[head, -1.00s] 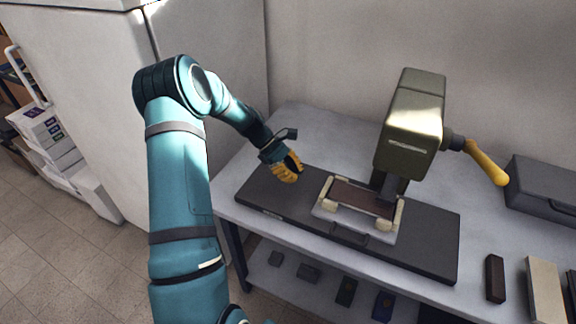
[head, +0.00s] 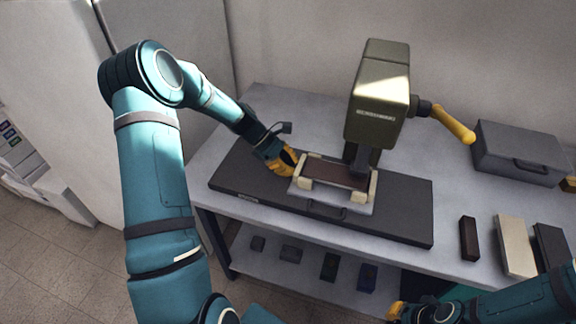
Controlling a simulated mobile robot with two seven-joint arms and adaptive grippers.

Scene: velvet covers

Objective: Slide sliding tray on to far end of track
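The sliding tray (head: 358,205) is a light grey plate with cream corner blocks, a dark brown pad and a dark front handle. It sits near the middle of the long dark track (head: 400,226) on the table, under the olive press head (head: 378,100). My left gripper (head: 288,164), with yellow fingers, is at the tray's left end, touching or very close to it. Whether its fingers are open or shut does not show clearly. My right gripper (head: 397,311) is low at the bottom edge, in front of the table and away from the tray, partly cut off.
The press has a yellow lever (head: 453,125) on its right. A grey case (head: 520,152) stands at the back right. A dark brown block (head: 468,238) and a cream block (head: 515,245) lie right of the track. The track's right part is clear.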

